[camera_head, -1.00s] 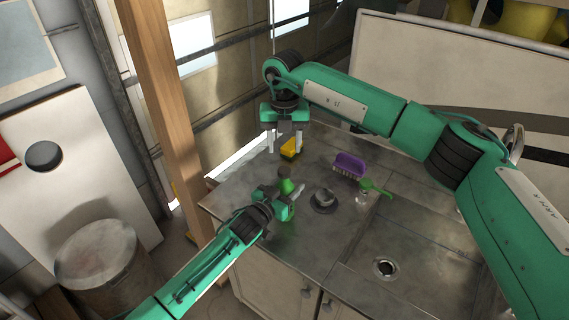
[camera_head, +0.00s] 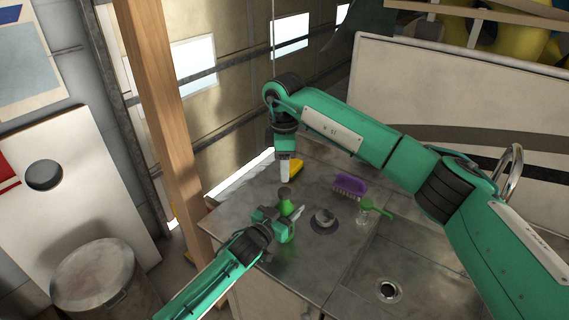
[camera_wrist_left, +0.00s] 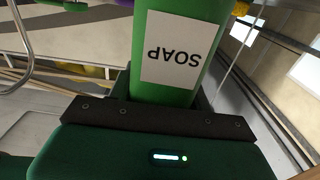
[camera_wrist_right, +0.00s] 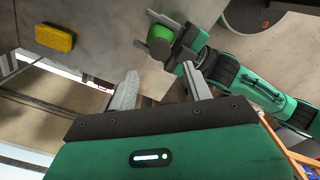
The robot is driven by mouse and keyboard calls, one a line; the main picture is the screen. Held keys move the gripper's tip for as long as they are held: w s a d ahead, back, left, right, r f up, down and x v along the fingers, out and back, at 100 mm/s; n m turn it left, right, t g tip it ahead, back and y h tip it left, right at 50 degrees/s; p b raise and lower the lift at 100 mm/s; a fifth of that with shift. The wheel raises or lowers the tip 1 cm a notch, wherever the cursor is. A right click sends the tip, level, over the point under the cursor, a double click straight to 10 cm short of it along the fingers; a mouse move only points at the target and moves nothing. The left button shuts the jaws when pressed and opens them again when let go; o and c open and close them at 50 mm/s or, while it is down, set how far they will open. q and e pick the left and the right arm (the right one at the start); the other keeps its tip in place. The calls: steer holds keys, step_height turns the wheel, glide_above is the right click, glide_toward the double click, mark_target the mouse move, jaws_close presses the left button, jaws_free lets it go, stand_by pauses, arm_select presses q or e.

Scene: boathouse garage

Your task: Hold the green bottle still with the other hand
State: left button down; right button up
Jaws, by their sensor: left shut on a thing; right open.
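The green bottle (camera_head: 286,207) stands on the metal counter in the head view, with a dark top. In the left wrist view it is close up (camera_wrist_left: 192,70), with a white "SOAP" label. My left gripper (camera_head: 291,217) is shut on the bottle low on its body. My right gripper (camera_head: 284,176) is open and empty, above and just behind the bottle in the head view.
A yellow sponge (camera_head: 297,166) lies behind the bottle. A purple brush (camera_head: 349,184), a green-handled utensil (camera_head: 374,207) and a round grey object (camera_head: 324,219) are to the right. A sink drain (camera_head: 388,290) is at front right. A wooden post (camera_head: 165,120) stands left of the counter.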

mark_target(284, 191)
steer(key=m, duration=0.2)
steer(key=shift+f+m, duration=0.1)
steer(key=shift+m, duration=0.3)
steer(key=shift+f, duration=3.9)
